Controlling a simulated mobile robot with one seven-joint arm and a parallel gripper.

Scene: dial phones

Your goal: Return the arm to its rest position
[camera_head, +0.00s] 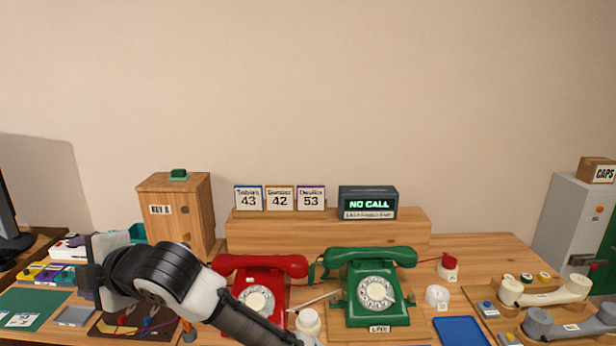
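My arm reaches in from the bottom centre and bends to the left over the desk. My gripper (92,277) is at the far left end of the arm, above the left part of the desk. Its fingertips are not clear, so I cannot tell whether it is open or shut, and I see nothing held. The arm passes in front of the red dial phone (262,270) and hides part of its lower left. The green dial phone (370,285) stands to the right, with its handset on top.
A wooden box (176,215) stands behind the arm. A shelf (300,232) bears number cards and a display (368,203) reading "NO CALL". Cream (545,292) and grey (570,324) handsets lie at the right, near a blue tray (460,331). The space above the desk is clear.

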